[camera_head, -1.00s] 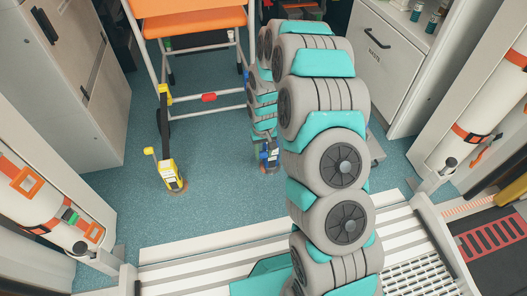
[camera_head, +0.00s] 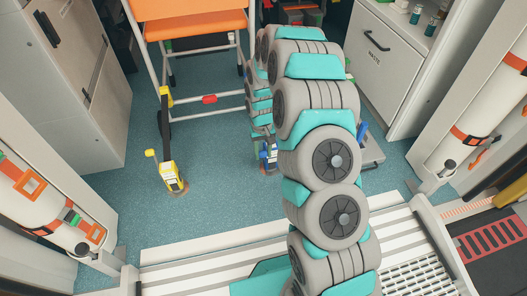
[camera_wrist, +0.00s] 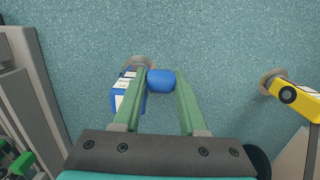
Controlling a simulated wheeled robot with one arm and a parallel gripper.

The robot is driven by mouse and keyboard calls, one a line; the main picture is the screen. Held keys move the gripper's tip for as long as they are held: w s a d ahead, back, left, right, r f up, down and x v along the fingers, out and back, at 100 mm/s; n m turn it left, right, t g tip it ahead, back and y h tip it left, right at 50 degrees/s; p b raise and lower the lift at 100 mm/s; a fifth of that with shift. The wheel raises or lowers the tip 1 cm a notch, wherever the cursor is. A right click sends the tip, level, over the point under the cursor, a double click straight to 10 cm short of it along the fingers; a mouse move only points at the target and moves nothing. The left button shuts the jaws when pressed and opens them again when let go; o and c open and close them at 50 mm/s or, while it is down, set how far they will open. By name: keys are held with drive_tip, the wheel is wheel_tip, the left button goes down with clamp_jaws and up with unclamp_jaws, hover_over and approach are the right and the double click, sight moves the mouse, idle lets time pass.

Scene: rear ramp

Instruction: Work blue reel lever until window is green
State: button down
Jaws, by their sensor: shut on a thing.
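The blue reel (camera_head: 268,152) stands on the floor left of my arm, partly covered by it in the head view. In the wrist view, the blue reel body (camera_wrist: 124,98) with a pale label lies just left of and partly behind my left finger. Its rounded blue lever end (camera_wrist: 161,81) sits between the green fingers of my gripper (camera_wrist: 165,78), which is shut on it. I cannot make out the reel's window or its colour.
A yellow reel (camera_head: 173,178) stands on the floor to the left, and also shows at the right in the wrist view (camera_wrist: 299,101). An orange chair (camera_head: 195,28) stands behind. A white cabinet (camera_head: 390,60) is at right. Blue-green floor between is clear.

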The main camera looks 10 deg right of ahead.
drive_tip(key=w+r+g+p, duration=0.1)
drive_tip(key=w+g+p, duration=0.1)
drive_tip(key=w, duration=0.4)
drive_tip(key=shift+r+g+p, duration=0.3)
drive_tip(key=shift+g, duration=0.3)
drive_tip(key=shift+w, duration=0.15)
idle(0.3)
drive_tip(key=shift+c, duration=2.2)
unclamp_jaws()
drive_tip(key=v, duration=0.8)
